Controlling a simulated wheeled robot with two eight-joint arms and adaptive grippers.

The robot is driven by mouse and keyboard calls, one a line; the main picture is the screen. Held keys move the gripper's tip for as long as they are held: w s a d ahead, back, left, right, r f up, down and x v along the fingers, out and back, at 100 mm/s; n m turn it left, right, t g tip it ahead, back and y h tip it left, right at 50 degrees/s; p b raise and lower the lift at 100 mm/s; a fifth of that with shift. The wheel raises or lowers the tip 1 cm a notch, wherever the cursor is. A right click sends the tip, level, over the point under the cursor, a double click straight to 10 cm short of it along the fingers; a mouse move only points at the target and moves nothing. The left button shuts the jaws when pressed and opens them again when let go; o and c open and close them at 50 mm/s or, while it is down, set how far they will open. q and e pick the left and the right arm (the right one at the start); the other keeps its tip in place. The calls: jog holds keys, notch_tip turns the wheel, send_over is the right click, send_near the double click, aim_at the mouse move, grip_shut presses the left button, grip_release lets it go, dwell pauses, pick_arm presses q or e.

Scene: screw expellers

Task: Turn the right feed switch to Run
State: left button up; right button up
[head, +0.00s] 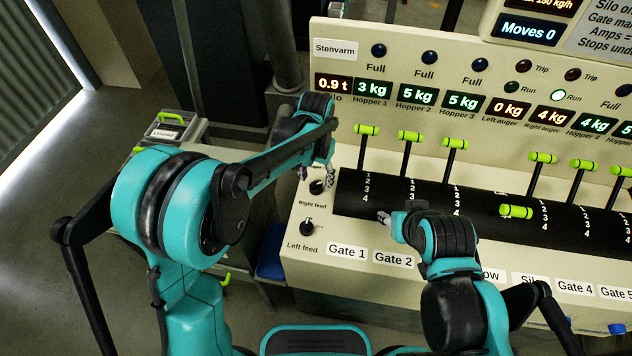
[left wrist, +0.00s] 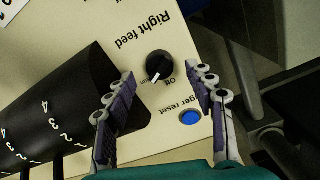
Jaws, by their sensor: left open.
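The right feed switch (head: 317,187) is a round black knob on the cream panel, left of the black curved cover. It also shows in the left wrist view (left wrist: 159,65), with a white mark pointing down-left near the small Off and partly hidden Run lettering. I cannot tell exactly which it points at. My left gripper (head: 316,176) is open just above the switch. In the left wrist view its fingers (left wrist: 160,74) lie either side of the knob, with no clear contact. My right gripper (head: 388,217) is over the black cover near Gate 2; its jaw state is unclear.
The left feed switch (head: 307,228) is below the right feed one. A blue button (left wrist: 190,118) marked "ger reset" lies between my left fingers. Green-handled levers (head: 408,136) rise from the black cover (head: 350,192). A display reads Moves 0 (head: 528,30).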

aim_at(316, 184)
pick_arm(q)
notch_tip(316, 184, up, 9)
jog(key=shift+r, duration=0.15)
dwell(0.5)
